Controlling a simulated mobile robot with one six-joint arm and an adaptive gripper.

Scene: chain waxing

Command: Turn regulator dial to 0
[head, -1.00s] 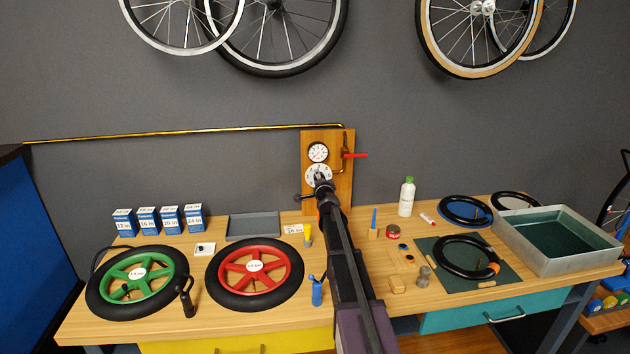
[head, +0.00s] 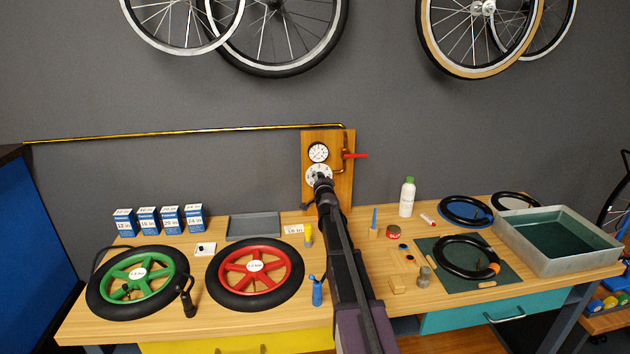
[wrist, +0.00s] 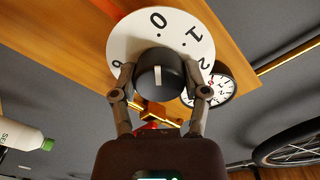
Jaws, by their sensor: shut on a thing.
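The regulator dial is a white round plate (wrist: 119,40) with black numbers, and a black knob (wrist: 172,84) with a white line stands at its middle. In the wrist view the line lies about upright in the picture and roughly in line with the 0 above it; the 1 is to the right. My gripper (wrist: 159,82) is shut on the knob, one finger on each side. In the head view the dial plate (head: 312,171) shows on the wooden board (head: 342,188), and my wrist hides the knob.
A white gauge (head: 318,152) sits just above the dial, with a red lever (head: 355,156) to its right. The workbench below holds a red wheel (head: 233,283), a green wheel (head: 165,270), a white bottle (head: 407,199) and a metal tray (head: 590,259).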

